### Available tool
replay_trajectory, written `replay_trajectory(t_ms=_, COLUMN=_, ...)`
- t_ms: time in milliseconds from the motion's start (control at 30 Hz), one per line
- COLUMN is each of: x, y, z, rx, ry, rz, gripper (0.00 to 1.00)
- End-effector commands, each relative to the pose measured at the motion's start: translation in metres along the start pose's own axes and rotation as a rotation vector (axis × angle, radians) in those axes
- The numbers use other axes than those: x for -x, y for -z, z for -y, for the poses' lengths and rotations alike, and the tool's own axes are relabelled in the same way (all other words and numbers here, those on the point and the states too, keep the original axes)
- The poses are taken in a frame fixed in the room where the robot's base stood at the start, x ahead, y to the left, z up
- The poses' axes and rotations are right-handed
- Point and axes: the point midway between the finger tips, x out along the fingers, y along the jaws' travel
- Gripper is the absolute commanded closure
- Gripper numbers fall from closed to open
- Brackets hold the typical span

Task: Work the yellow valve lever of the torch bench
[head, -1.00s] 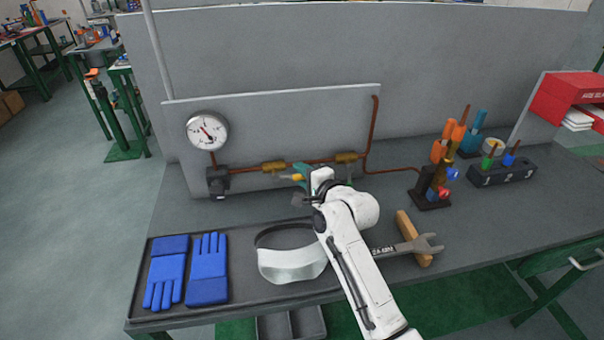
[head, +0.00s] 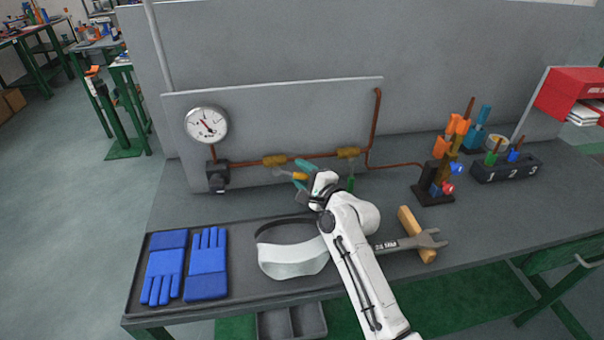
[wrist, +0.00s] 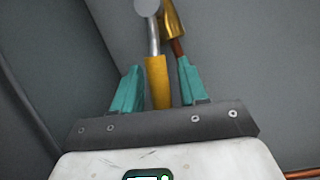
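The yellow valve lever (wrist: 157,82) stands between the two teal fingers of my gripper (wrist: 159,65) in the wrist view. The fingers are apart, with a narrow gap on the lever's right side; on the left I cannot tell whether finger and lever touch. A metal stem and a brass fitting (wrist: 173,22) show beyond the lever. In the head view my gripper (head: 302,176) is at the front of the pipe panel, below the copper line, with the yellow lever tip (head: 300,176) between its fingers. My wrist hides part of the area behind it.
A pressure gauge (head: 206,124) sits on the panel (head: 270,120) at left. Blue gloves (head: 207,264), a visor (head: 292,262) and a wrench (head: 415,242) lie on the bench. A torch stand (head: 433,192) is to the right. A green-handled valve (head: 351,183) is right of my gripper.

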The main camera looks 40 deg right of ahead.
Motion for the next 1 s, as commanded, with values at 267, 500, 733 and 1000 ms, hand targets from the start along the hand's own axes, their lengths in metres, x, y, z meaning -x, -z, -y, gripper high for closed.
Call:
replay_trajectory(t_ms=267, x=0.000, y=-0.001, z=0.002, rx=0.001, ry=0.002, rz=0.000, gripper=0.56)
replay_trajectory(t_ms=500, x=0.002, y=-0.011, z=0.031, rx=0.003, ry=0.004, rz=0.002, gripper=0.56)
replay_trajectory(t_ms=733, x=0.037, y=-0.027, z=0.066, rx=0.001, ry=0.010, rz=0.004, gripper=0.50)
replay_trajectory(t_ms=1000, x=0.086, y=-0.041, z=0.093, rx=0.000, ry=0.012, rz=0.002, gripper=0.56)
